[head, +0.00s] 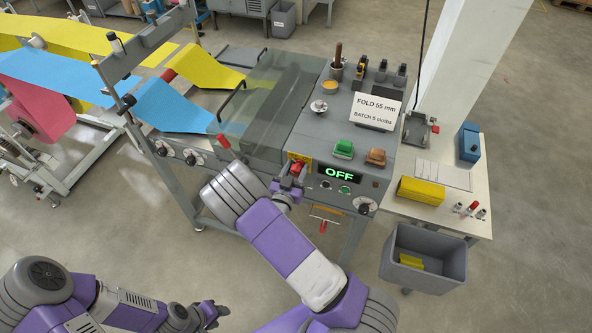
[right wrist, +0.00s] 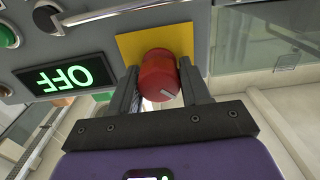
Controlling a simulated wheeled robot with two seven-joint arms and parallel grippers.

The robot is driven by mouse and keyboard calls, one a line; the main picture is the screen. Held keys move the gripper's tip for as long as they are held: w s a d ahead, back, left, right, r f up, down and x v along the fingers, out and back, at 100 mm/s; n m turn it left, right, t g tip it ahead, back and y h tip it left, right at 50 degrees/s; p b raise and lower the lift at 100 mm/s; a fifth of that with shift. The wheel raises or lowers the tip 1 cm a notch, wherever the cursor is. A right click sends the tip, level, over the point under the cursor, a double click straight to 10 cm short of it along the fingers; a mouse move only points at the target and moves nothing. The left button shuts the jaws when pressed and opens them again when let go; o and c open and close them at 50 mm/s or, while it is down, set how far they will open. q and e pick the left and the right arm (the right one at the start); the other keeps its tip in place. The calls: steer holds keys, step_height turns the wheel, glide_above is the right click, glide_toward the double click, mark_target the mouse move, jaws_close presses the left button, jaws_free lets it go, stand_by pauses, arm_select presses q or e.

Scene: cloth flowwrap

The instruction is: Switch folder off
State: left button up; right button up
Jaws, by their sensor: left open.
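The folder (head: 345,125) is a grey machine. Its red rotary switch (head: 297,168) sits on a yellow plate (head: 291,157) on the front panel. The display (head: 338,173) beside it reads OFF in green. In the right wrist view the red switch (right wrist: 158,74) has a light pointer line, on the yellow plate (right wrist: 140,45), near the OFF display (right wrist: 66,76), upside down there. My right gripper (right wrist: 160,88) has one finger on each side of the switch, both against it. My left gripper (head: 214,313) is open and empty, low in front of the machine.
A clear cover (head: 265,105) lies left of the panel, with blue and yellow cloth webs feeding in. A side table (head: 455,150) with a yellow stack stands right. A grey bin (head: 425,262) holds yellow cloths. Floor is free in front.

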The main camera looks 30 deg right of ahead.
steer(key=o, duration=0.3)
steer(key=shift+a, duration=0.1)
steer(key=b+v, duration=0.1)
steer(key=v, duration=0.6)
steer(key=shift+s, duration=0.25)
steer(key=shift+a, duration=0.1)
